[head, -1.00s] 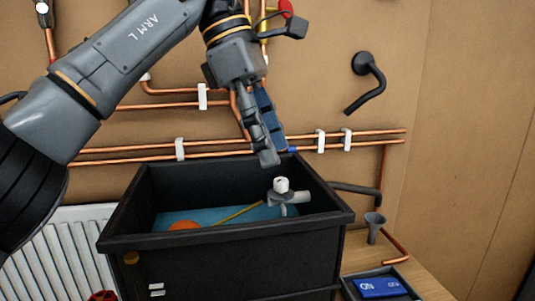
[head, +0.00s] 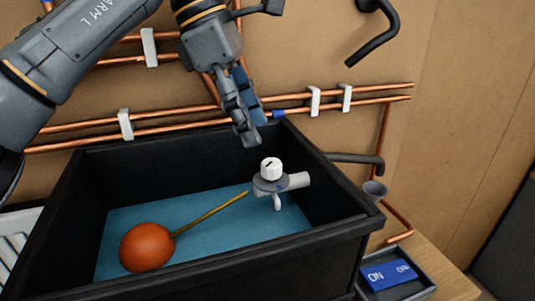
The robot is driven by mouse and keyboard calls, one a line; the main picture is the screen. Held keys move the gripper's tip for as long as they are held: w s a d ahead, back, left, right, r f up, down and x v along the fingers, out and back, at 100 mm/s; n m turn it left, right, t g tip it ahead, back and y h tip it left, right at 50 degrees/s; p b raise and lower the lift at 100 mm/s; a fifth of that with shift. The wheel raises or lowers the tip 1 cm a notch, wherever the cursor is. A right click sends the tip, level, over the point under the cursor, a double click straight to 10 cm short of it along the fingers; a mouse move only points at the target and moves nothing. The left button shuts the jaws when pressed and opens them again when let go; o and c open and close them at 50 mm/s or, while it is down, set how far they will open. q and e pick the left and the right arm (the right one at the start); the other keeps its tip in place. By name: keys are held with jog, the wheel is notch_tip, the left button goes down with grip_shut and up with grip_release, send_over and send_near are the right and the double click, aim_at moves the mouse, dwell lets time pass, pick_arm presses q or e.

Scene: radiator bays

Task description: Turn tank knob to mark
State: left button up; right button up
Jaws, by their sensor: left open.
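The black open tank (head: 230,274) fills the lower middle of the head view, with blue water inside. The white tank knob (head: 271,168) sits on a grey disc (head: 270,184) on top of a white valve at the tank's right inner side. A dark line shows on the knob's top; I cannot make out a separate mark on the disc. My left gripper (head: 256,136) points down, open and empty, above and slightly left of the knob, apart from it. My right gripper is not in view.
An orange float (head: 147,247) on a brass rod lies in the tank. Copper pipes (head: 185,131) run along the wall behind. A black bent pipe (head: 375,40) juts from the wall. A grey funnel (head: 374,190) and a tray with a blue card (head: 390,275) are at the right.

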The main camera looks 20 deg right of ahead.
aim_at(270, 162)
pick_arm(q)
jog(key=p+x, duration=0.1)
jog(key=x, duration=0.4)
jog(key=shift+w+d+f, duration=0.15)
jog(key=shift+f, duration=0.2)
jog(key=shift+s+d+f, duration=0.15)
jog(key=shift+s+f, duration=0.05)
jog(key=shift+f, duration=0.25)
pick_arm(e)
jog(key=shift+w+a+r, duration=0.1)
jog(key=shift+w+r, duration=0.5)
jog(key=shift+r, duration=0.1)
pick_arm(q)
jog(key=shift+w, duration=0.1)
grip_shut()
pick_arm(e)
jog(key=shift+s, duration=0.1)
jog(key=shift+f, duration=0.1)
